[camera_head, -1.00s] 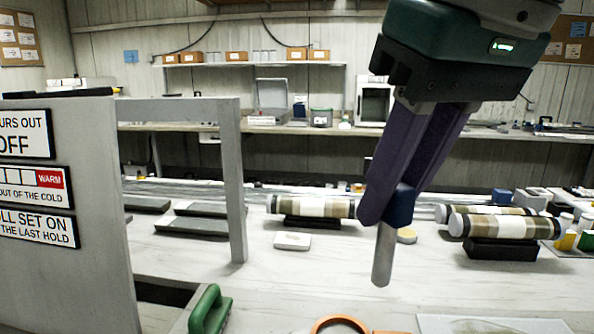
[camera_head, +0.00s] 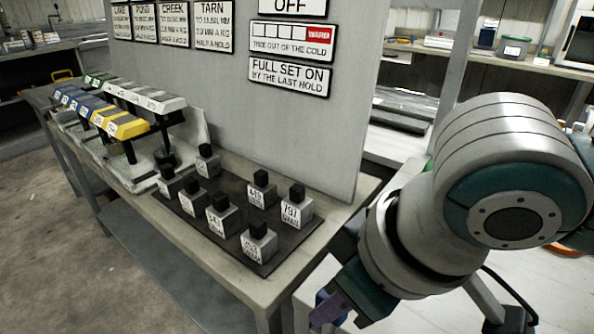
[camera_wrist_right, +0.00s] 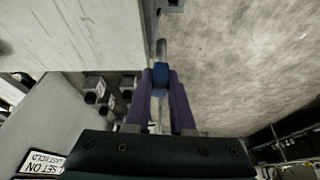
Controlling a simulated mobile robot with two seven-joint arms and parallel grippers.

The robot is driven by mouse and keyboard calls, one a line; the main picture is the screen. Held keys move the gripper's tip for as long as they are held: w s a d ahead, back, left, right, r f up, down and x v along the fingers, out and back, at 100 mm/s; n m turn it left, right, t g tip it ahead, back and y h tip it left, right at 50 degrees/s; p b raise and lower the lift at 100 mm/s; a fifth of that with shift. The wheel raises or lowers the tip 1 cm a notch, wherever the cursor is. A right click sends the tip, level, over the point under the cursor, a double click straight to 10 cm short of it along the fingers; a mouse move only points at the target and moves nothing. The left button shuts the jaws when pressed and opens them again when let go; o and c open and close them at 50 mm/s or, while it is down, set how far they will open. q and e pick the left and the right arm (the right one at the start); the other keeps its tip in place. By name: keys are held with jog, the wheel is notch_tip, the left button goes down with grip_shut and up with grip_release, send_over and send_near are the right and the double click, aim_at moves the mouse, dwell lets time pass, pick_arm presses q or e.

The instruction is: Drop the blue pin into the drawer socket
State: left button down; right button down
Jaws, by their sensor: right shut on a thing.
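The blue pin shows in the right wrist view with a blue collar (camera_wrist_right: 160,74) and a grey metal shank pointing away from the hand. My right gripper (camera_wrist_right: 160,88) has its purple fingers shut on the collar. In the head view the right gripper (camera_head: 330,312) is low, beside the front bench edge, partly cut off by the frame's bottom. Only a little of the blue pin (camera_head: 321,297) shows there. I cannot make out the drawer socket in either current view. My left gripper is not in view.
A dark mat (camera_head: 232,222) holds several grey labelled blocks with black knobs on the bench. An upright panel (camera_head: 300,125) with signs stands behind it. A rack with yellow, blue, green and white labelled bars (camera_head: 120,122) is at left. Open floor (camera_head: 60,250) lies in front.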

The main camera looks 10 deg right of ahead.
jog(key=shift+n, duration=0.6)
jog(key=f, duration=0.1)
jog(key=s+f, duration=0.1)
jog(key=f, duration=0.1)
jog(key=s+a+f, duration=0.1)
jog(key=f, duration=0.1)
jog(key=shift+f+b, duration=0.2)
jog(key=shift+b, duration=0.2)
notch_tip(320, 180, down, 11)
jog(key=b, duration=0.5)
jog(key=shift+b, duration=0.4)
dwell(0.6)
jog(key=shift+s, duration=0.1)
dwell(0.3)
jog(key=c, duration=0.7)
grip_release()
